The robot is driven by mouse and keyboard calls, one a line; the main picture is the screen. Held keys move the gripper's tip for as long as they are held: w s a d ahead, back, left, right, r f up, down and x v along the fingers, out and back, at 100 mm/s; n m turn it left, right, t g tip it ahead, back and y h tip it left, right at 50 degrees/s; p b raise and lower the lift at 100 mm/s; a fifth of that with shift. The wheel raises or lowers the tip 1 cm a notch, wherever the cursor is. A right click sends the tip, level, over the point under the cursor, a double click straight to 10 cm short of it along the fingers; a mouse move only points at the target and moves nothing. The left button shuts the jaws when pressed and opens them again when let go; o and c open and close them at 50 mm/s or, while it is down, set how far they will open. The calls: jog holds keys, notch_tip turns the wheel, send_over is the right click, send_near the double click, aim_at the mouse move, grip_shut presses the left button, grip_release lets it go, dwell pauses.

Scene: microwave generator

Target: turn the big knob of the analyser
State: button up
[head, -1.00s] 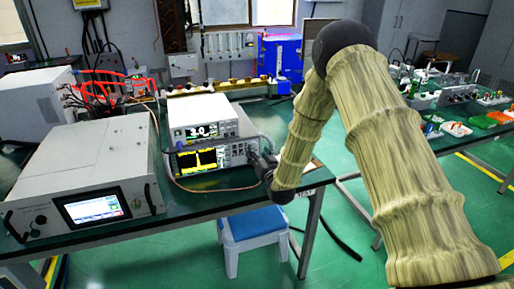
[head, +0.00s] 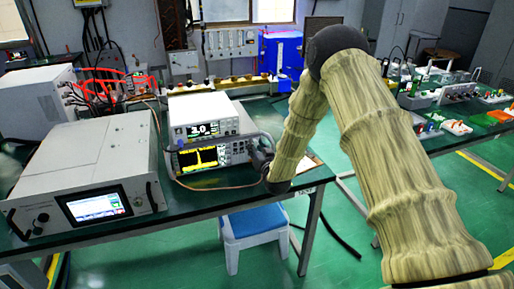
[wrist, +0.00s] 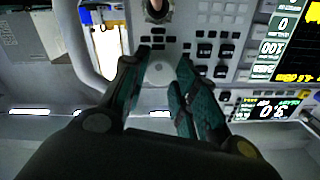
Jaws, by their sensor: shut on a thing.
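The analyser (head: 208,156) is the lower of two stacked instruments on the green bench, with a black and yellow screen at its left. In the head view my gripper (head: 254,152) is at the right end of its front, and the arm's end hides the knob there. The wrist view looks at the panel upside down.
A white instrument (head: 203,116) reading about 3.0 sits on top of the analyser. A larger white unit (head: 88,175) with a touch screen stands to the left. A thin cable (head: 195,187) loops in front of the analyser. A blue stool (head: 252,222) stands below the bench edge.

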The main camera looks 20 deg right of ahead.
jog(key=shift+f+n+b, duration=0.2)
jog(key=shift+n+b, duration=0.45)
jog(key=shift+n, duration=0.05)
jog(key=shift+r+n+b, duration=0.1)
jog(key=shift+n+b, duration=0.6)
jog(key=shift+n, duration=0.5)
jog(key=shift+r, duration=0.1)
jog(key=o, duration=1)
jog(key=s, duration=1.2)
jog(key=shift+d, duration=0.2)
